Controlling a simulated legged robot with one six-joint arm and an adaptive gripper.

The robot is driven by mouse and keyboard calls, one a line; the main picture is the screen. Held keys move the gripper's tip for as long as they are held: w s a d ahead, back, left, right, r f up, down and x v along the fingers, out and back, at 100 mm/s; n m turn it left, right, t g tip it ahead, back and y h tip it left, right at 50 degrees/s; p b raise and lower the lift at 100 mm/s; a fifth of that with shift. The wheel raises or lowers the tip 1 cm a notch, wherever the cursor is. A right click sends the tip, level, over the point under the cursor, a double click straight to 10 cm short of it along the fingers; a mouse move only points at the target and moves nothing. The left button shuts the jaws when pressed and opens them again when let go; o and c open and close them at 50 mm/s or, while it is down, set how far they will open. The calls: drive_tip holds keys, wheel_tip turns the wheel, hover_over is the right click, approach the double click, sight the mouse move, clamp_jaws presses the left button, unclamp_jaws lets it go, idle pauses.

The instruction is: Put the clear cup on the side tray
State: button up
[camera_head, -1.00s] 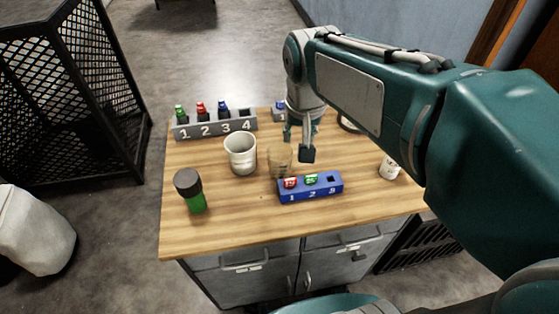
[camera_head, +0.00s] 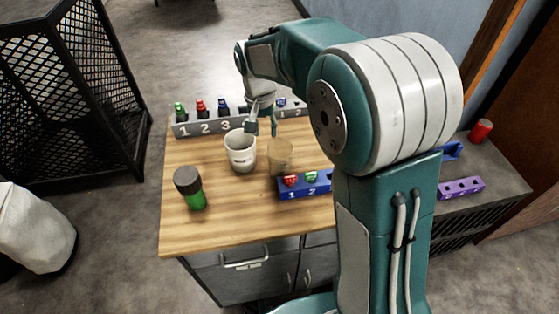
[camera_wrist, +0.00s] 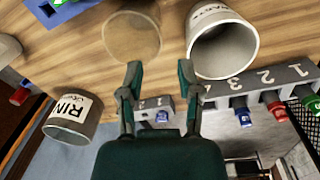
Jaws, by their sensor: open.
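The clear cup (camera_head: 281,153) stands on the wooden table, right of a white cup (camera_head: 240,154) and behind a blue rack. In the wrist view the clear cup (camera_wrist: 132,38) looks see-through and brownish, just beyond my left fingertip. My gripper (camera_head: 263,129) is open and empty above the table, behind the two cups; the wrist view shows its fingers (camera_wrist: 160,70) apart with bare wood between them. I cannot make out a side tray for certain; a low surface (camera_head: 500,185) at the right is partly hidden by my arm.
A grey numbered rack (camera_head: 200,128) with bottles lies along the table's back. The right surface holds a purple rack (camera_head: 461,188) and red can (camera_head: 481,131). A labelled cup (camera_wrist: 72,118) shows in the wrist view.

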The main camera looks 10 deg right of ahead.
sight(280, 160)
drive_tip(key=shift+w+d+f, duration=0.15)
drive_tip(key=shift+f, duration=2.1)
drive_tip(key=shift+w+d+f, duration=0.15)
drive_tip(key=shift+f, duration=2.1)
clamp_jaws()
